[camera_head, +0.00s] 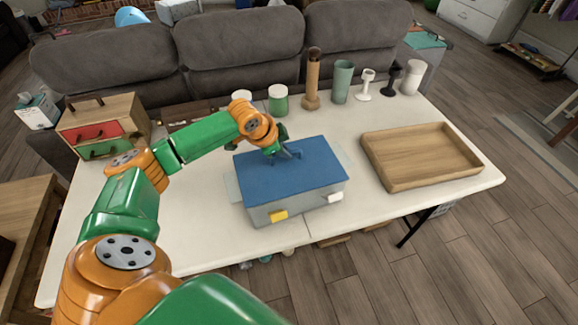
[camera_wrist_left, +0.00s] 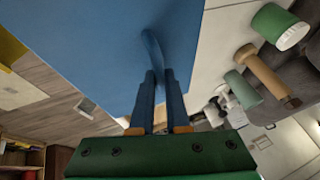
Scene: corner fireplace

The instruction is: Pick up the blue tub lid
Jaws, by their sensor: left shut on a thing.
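The blue tub lid (camera_head: 310,171) lies flat on top of a grey tub (camera_head: 300,208) on the white table. The lid fills much of the left wrist view (camera_wrist_left: 85,45). My left gripper (camera_head: 290,153) is over the lid's upper surface, near its middle. In the left wrist view its two blue fingers (camera_wrist_left: 160,80) are close together, shut on the lid's raised handle (camera_wrist_left: 154,45). The tub has a yellow latch (camera_head: 279,216) and a white latch (camera_head: 335,197) on its front. My right gripper is not in view.
A wooden tray (camera_head: 432,184) stands to the right on the white table (camera_head: 200,225). Behind the lid are a green-labelled jar (camera_head: 278,103), a wooden mill (camera_head: 312,80), a green cup (camera_head: 343,82) and small stands. A small drawer chest (camera_head: 127,110) stands at the left. The table's front left is clear.

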